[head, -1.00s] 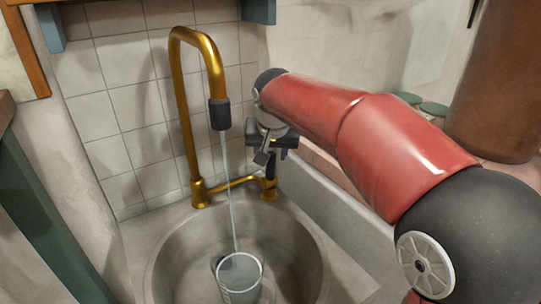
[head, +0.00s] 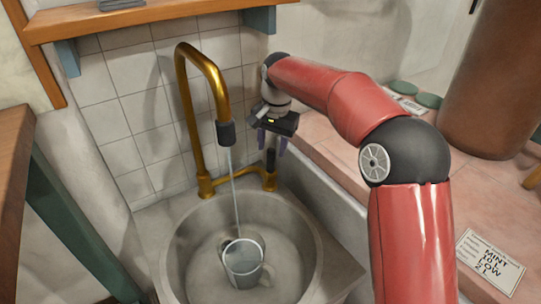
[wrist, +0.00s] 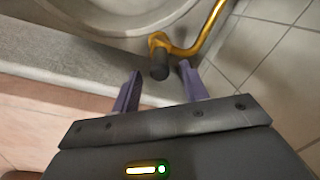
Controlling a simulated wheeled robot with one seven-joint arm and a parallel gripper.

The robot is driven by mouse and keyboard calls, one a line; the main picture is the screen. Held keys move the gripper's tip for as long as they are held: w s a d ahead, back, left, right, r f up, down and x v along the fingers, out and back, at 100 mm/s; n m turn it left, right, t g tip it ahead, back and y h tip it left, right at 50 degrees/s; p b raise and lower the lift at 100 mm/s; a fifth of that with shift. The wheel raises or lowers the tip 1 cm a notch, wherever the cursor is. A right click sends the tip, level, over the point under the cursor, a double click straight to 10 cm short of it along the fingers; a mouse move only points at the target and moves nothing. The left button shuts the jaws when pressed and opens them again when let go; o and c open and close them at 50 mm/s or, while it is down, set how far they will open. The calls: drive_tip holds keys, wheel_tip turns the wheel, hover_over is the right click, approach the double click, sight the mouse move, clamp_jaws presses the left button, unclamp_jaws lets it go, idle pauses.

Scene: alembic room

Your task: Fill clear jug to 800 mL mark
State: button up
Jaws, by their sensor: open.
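The clear jug (head: 240,272) stands upright in the round sink basin, its handle to the right. A thin stream of water (head: 235,196) runs from the brass tap's dark spout (head: 225,133) into it. I cannot read the marks or the water level. The tap's dark lever (head: 270,160) stands upright at the right end of its brass base; it also shows in the wrist view (wrist: 159,66). My gripper (head: 272,149) is open at the lever's top, pointing down. In the wrist view its purple fingers (wrist: 160,70) are either side of the lever, apart from it.
The grey stone sink (head: 312,225) has a raised edge along the right. Beyond it is a pink tiled counter (head: 340,152) with a label card (head: 490,264), green round lids (head: 428,100) and a brown cylinder (head: 500,75). A wooden shelf (head: 170,15) hangs above the tap.

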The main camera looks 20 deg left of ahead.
sight(271, 171)
drive_tip(key=f, duration=0.6)
drive_tip(key=shift+a+b, duration=0.25)
drive_tip(key=shift+b, duration=0.05)
clamp_jaws()
